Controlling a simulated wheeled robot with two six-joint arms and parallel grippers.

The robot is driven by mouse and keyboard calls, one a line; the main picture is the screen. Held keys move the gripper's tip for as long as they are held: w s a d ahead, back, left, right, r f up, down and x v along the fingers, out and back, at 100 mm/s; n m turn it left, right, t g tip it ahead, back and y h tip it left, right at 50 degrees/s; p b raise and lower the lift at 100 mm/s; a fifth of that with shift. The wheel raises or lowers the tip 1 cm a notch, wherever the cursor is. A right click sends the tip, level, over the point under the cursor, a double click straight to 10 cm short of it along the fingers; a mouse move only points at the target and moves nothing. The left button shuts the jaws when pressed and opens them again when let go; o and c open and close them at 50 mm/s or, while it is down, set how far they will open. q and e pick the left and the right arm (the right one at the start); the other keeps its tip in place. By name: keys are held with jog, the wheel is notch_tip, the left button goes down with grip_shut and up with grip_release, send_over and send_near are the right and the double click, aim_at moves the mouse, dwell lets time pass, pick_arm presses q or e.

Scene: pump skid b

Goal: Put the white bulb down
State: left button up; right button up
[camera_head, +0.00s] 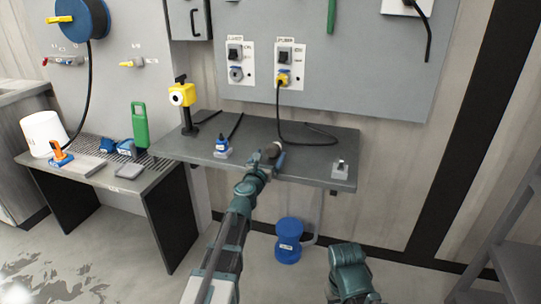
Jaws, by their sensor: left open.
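My left arm reaches up from the bottom to the front of the grey bench (320,137). My left gripper (272,155) is open at the bench's front edge; its fingers look dark and blue-grey and are small in view. I cannot make out a white bulb between or beside them. A yellow lamp-like device (182,95) with a white round face stands on the bench's left part. Only a teal part of my right arm shows at the bottom; its gripper is not visible.
On the bench are a small blue bottle (221,146), a grey switch block (340,169) and a black cable from a yellow plug (283,79). A blue canister (289,240) stands below.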

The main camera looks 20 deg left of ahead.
pick_arm(q)
jog(key=s, duration=1)
jog(key=shift+s+a, duration=0.2)
jog(key=shift+s, duration=0.1)
